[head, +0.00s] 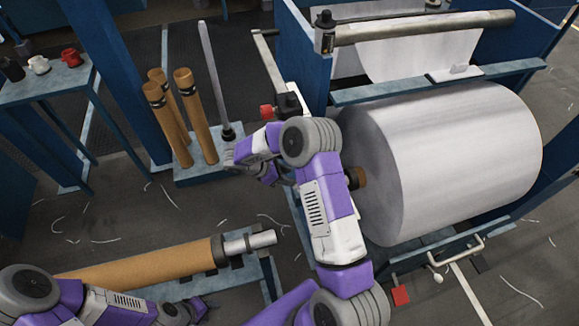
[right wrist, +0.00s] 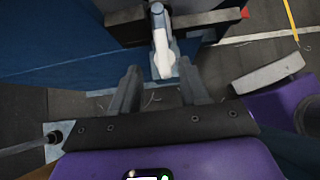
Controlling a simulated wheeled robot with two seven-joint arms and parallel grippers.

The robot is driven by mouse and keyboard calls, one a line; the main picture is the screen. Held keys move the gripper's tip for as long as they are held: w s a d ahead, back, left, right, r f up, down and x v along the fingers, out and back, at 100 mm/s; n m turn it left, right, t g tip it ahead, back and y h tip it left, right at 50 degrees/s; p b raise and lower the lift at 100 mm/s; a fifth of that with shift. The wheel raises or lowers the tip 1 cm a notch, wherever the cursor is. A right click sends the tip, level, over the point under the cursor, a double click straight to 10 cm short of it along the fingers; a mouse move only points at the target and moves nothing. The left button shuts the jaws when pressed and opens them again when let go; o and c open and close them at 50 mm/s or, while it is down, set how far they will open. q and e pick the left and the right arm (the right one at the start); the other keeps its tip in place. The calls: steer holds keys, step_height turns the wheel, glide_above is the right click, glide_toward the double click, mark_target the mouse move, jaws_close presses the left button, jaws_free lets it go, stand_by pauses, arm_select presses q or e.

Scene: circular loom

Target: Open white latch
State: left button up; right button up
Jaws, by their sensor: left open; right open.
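A white latch (right wrist: 161,45) with a rounded grip hangs from a dark block in the right wrist view. My right gripper (right wrist: 158,84) is open and empty, with the latch just ahead of and between its fingertips. They look apart, though the exact gap is hard to judge. In the head view my right gripper (head: 238,155) is beside the roll stand, and I cannot make out this latch there. My left gripper (head: 192,309) is low in the head view, near the brown core, its fingers partly cut off by the bottom edge.
A large white roll (head: 450,150) sits in the blue frame right of my right arm. A red knob (head: 266,112) is close above my right gripper. Brown tubes (head: 200,120) and a grey rod (head: 212,75) stand behind it. A brown core (head: 150,268) lies front left.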

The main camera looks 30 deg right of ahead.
steer(key=b+x, duration=0.2)
steer(key=x, duration=0.5)
steer(key=shift+s+d+f, duration=0.15)
steer(key=shift+s+d, duration=0.05)
steer(key=shift+s, duration=0.05)
steer(key=shift+c, duration=0.3)
jaws_close()
